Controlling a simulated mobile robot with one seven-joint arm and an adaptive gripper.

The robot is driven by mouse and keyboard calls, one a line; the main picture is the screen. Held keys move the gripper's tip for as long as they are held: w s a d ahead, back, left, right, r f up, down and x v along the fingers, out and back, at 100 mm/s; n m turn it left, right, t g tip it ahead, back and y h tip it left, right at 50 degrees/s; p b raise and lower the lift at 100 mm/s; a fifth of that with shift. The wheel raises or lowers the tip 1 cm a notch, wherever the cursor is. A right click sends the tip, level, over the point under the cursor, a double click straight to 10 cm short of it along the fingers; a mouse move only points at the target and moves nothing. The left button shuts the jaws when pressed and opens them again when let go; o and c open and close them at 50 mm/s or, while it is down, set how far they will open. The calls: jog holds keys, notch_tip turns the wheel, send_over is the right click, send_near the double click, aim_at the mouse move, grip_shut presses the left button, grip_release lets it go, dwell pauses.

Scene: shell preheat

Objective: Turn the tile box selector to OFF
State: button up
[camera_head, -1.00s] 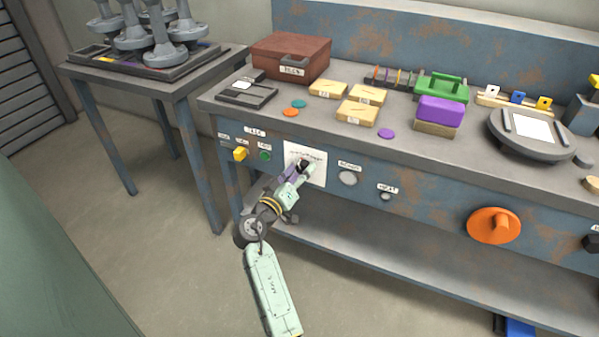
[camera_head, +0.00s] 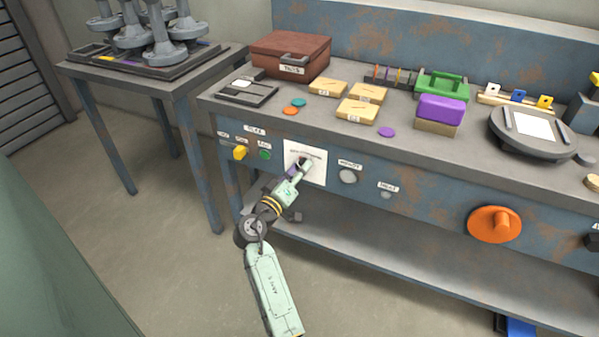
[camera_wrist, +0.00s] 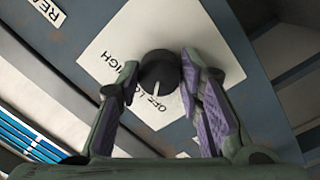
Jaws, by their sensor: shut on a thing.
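The tile box selector is a black round knob (camera_wrist: 158,68) on a white square plate (camera_wrist: 218,52) printed OFF, LOW and HIGH, with part of LOW hidden. The plate (camera_head: 318,172) also shows on the front of the bench in the head view. My gripper (camera_wrist: 160,78) is shut on the knob, one purple-padded finger on either side. A white pointer line on the knob points down in the wrist view, toward the word OFF. In the head view my gripper (camera_head: 299,169) covers much of the knob.
Boxes and tools stand on the bench top.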

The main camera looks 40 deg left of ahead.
jog(key=shift+n, duration=0.8)
jog(key=o, duration=1.2)
jog(key=s, duration=0.4)
jog(key=s+d, duration=0.1)
jog(key=s, duration=0.3)
jog(key=s+d, duration=0.1)
jog(key=s, duration=0.3)
jog(key=shift+f, duration=0.2)
jog(key=shift+w+a, duration=0.1)
